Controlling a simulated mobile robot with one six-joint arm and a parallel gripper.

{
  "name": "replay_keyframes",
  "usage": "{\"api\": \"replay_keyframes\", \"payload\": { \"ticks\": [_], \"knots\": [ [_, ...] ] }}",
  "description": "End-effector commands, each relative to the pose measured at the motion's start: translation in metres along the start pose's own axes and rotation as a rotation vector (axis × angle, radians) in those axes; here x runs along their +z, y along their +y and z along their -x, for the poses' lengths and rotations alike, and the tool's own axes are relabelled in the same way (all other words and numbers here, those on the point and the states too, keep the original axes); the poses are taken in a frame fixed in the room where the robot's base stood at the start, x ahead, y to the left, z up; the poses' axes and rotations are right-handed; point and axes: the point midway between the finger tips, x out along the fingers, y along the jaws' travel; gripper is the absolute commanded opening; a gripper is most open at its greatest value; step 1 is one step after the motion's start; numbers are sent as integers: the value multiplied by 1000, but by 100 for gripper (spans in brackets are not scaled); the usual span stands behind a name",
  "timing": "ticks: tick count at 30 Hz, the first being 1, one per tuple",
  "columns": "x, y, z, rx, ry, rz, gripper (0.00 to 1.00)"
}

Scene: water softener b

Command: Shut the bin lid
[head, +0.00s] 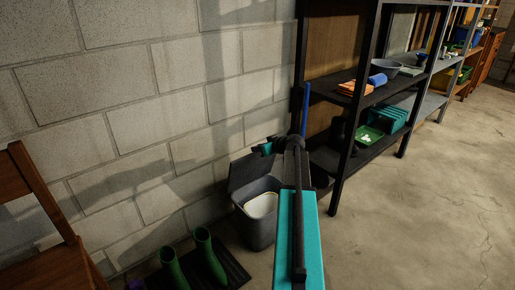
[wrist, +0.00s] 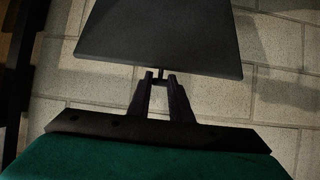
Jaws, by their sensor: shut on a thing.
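The grey bin (head: 259,232) stands on the floor against the block wall, with a pale liner or inner bucket showing in its open mouth. Its dark lid (head: 245,172) is raised, tilted up at the back near the wall. My gripper (head: 258,151) is at the lid's upper edge. In the wrist view the lid (wrist: 160,40) fills the top middle, and my gripper (wrist: 160,75) has its fingertips close together at the lid's near edge, shut on it. The exact contact is dark and small.
A dark shelf unit (head: 337,170) stands close to the right of the bin. Green boots (head: 208,255) on a dark mat are in front left. A wooden chair (head: 45,235) is at the far left. Open concrete floor (head: 430,220) lies to the right.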

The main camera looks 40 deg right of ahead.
Motion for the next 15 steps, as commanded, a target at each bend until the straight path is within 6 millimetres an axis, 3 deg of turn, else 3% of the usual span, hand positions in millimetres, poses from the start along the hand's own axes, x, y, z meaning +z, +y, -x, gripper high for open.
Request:
{"api": "replay_keyframes", "payload": {
  "ticks": [15],
  "knots": [
    [25,0,21,0,-2,1,4]
  ]
}}
